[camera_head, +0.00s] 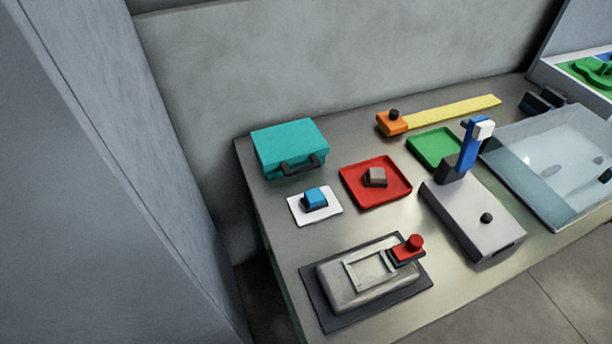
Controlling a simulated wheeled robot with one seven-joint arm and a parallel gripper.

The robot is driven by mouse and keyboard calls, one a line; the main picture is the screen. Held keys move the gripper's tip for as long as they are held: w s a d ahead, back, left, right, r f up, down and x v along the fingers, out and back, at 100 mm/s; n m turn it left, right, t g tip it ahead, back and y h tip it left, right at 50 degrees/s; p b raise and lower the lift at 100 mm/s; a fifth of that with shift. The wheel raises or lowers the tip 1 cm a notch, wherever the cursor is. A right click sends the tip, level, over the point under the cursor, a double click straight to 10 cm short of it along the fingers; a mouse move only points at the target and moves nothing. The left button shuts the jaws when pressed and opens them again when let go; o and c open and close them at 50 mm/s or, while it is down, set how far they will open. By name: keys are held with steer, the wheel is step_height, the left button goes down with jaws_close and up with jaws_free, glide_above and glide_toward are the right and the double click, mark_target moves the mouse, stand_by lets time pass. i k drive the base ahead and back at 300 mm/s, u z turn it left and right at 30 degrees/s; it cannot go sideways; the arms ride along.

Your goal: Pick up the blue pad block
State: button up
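The blue pad block (315,197) is a small blue-topped block with a dark lower part. It sits on a white square mat (298,213) on the metal table, in front of the teal case. My gripper is not in view, so its state and its place relative to the block are hidden. Nothing is seen touching the block from above.
A teal case (290,143) stands behind the block. A red tray (352,192) with a grey block (374,177) lies to its right. A grey device with a red knob (415,243) is in front. A green tray (437,147) and a blue-armed device (468,150) stand further right.

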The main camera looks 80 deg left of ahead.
mark_target(312, 200)
steer(key=k, duration=1.05)
steer(key=u, duration=1.3)
steer(key=i, duration=0.5)
steer(key=u, duration=0.1)
